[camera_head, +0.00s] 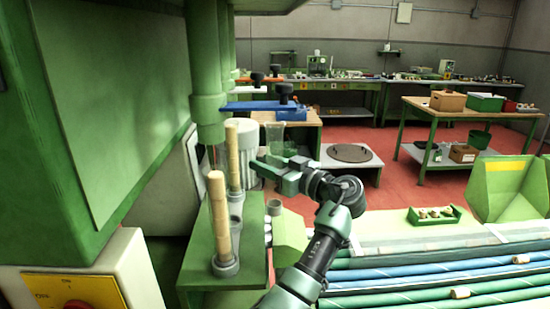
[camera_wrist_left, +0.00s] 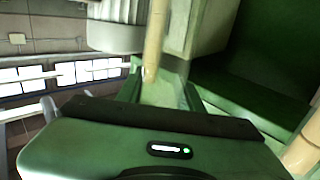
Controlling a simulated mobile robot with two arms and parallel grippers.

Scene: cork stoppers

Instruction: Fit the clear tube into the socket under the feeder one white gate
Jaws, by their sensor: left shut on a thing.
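My left gripper (camera_head: 268,168) reaches in beside the green feeder stand and is shut on the clear tube (camera_head: 276,139), which rises above the fingers, roughly upright. In the left wrist view the tube (camera_wrist_left: 165,92) is a pale, see-through shape between the fingers (camera_wrist_left: 160,85); its lower end is hidden. Two tan columns stand left of the gripper: a near one (camera_head: 217,212) in a grey socket (camera_head: 226,265) and a far one (camera_head: 234,158) with a grey socket at its foot. I cannot make out the white gate. My right gripper is not in view.
The green machine housing (camera_head: 95,110) and vertical green pipes (camera_head: 208,75) close off the left. A blue bar (camera_head: 258,105) lies just beyond the tube. A small green tray (camera_head: 434,216) sits at right above blue and green pipes. Red floor is open behind.

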